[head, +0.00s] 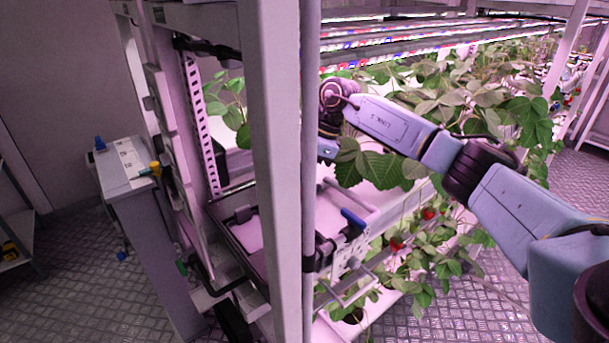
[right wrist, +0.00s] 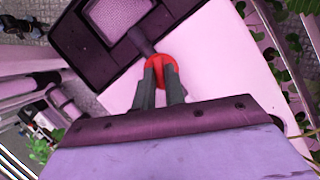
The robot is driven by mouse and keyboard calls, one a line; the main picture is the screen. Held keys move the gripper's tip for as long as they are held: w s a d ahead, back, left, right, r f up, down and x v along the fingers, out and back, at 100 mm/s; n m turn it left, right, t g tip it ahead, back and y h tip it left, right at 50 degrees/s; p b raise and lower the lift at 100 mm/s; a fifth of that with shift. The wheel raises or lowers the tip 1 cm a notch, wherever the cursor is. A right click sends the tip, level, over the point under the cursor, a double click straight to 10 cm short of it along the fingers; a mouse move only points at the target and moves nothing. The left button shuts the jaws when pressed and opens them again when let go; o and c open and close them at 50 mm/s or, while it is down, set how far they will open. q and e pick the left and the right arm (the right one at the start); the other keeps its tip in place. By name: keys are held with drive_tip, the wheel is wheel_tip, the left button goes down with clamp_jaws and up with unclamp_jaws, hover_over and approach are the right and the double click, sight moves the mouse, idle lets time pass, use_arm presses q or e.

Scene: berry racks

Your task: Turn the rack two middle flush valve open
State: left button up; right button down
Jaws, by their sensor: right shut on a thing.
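A red valve handle (right wrist: 160,68) shows in the right wrist view, at the end of a short dark pipe by a black tray. My right gripper (right wrist: 161,82) is shut on this red handle, with one finger on each side of it. In the head view my right arm reaches in from the right to the rack, and its gripper is hidden behind the white post (head: 310,130). The red handle cannot be seen in the head view. My left gripper is not in view.
A blue-handled valve (head: 353,218) sits lower on the rack. Strawberry plants (head: 460,95) crowd around my right arm. A grey box (head: 140,165) with a blue and a yellow fitting stands at left. The floor (head: 75,255) at lower left is mostly clear.

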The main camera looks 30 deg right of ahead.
drive_tip(key=n, duration=0.1)
drive_tip(key=n+g, duration=0.1)
drive_tip(key=n, duration=0.1)
drive_tip(key=n+g+b, duration=0.1)
drive_tip(key=n, duration=0.1)
drive_tip(key=shift+w, duration=0.25)
drive_tip(key=shift+n, duration=0.3)
drive_tip(key=c, duration=1.5)
unclamp_jaws()
drive_tip(key=shift+o, duration=0.2)
drive_tip(key=shift+d+r, duration=0.1)
